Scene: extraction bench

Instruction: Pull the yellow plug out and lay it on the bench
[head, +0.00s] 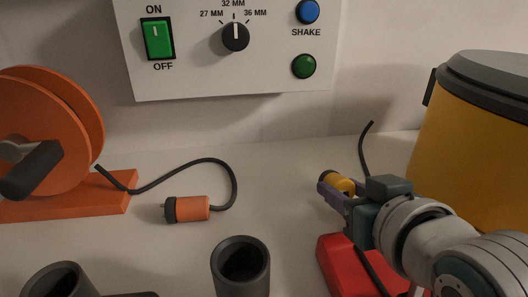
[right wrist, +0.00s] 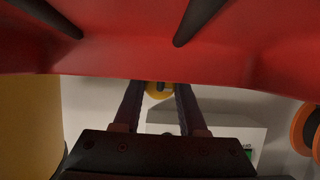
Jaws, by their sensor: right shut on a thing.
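The yellow plug (head: 343,183) is between the fingers of my right gripper (head: 335,186), above the bench at the right of the head view. In the right wrist view the yellow plug (right wrist: 159,91) shows as a round end between the two fingers (right wrist: 160,98). My right gripper is shut on it. A black cable (head: 364,150) rises behind the gripper; its link to the plug is hidden. A red block (head: 334,262) sits on the bench (head: 280,200) below the gripper, partly covered by my right arm. My left gripper is not in view.
An orange plug (head: 192,208) lies on the bench, its cable running to an orange reel (head: 50,125). Dark cups (head: 240,262) stand at the front. A yellow drum (head: 475,120) stands right. A control panel (head: 270,75) is on the wall. Bench between orange plug and gripper is clear.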

